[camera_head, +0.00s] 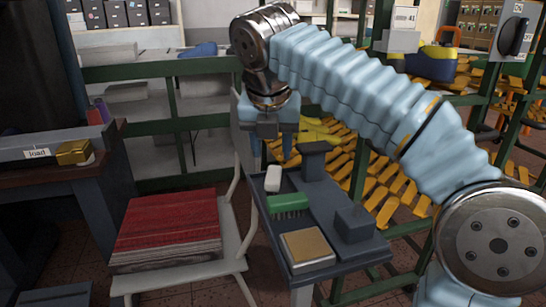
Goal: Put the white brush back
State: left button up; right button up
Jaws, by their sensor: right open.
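A small white block-like object (273,178), which looks like the white brush, sits at the back left of a dark grey tray stand (327,214). Its bristles cannot be made out. My right gripper (267,148) is above and behind it, pointing down, with its two blue-grey fingers apart and nothing seen between them. A gap seems to lie between the fingertips and the white object, but touching cannot be ruled out. My left gripper is out of view.
A green brush (289,205), a tan-topped block (307,248) and dark blocks (355,222) share the tray. A red stack (168,226) lies on a white chair-like frame to the left. Green shelving (175,127) with yellow shoe lasts (390,185) stands behind.

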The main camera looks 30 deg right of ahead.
jog(key=shift+p+v, duration=0.3)
jog(key=shift+v, duration=1.3)
